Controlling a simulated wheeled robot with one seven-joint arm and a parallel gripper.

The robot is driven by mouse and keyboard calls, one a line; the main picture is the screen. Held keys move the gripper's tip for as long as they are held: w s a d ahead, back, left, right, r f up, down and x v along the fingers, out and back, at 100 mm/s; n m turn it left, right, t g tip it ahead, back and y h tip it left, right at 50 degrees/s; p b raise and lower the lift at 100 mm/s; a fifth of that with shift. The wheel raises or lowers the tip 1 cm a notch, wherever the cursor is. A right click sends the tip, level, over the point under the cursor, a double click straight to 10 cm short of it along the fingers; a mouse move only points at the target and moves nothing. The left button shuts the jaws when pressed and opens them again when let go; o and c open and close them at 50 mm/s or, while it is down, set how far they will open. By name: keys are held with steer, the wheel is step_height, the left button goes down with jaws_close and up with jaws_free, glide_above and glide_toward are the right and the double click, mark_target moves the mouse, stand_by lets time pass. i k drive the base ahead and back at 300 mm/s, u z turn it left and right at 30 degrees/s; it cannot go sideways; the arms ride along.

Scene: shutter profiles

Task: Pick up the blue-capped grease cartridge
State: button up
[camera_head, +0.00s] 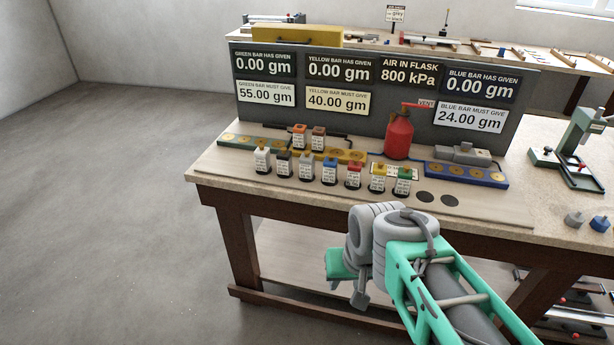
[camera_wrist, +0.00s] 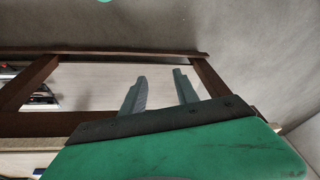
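The blue-capped cartridge (camera_head: 329,174) stands upright on the bench, in the middle of the front row of labelled cartridges. My gripper (camera_head: 347,291) is in front of the bench's front edge, below the bench top and apart from the cartridge. In the wrist view my gripper (camera_wrist: 159,90) has its two fingers spread with nothing between them. The blue-capped cartridge is not in the wrist view.
Close beside it stand a grey-capped cartridge (camera_head: 306,170) and a red-capped one (camera_head: 353,178). A red flask (camera_head: 398,136) stands behind the row. A dark display panel (camera_head: 350,108) rises at the back. The lower shelf (camera_head: 300,262) lies under the bench.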

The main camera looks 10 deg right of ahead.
mark_target(330, 163)
steer(key=u, duration=2)
steer(key=k, duration=0.7)
steer(key=z, duration=0.6)
steer(key=i, duration=1)
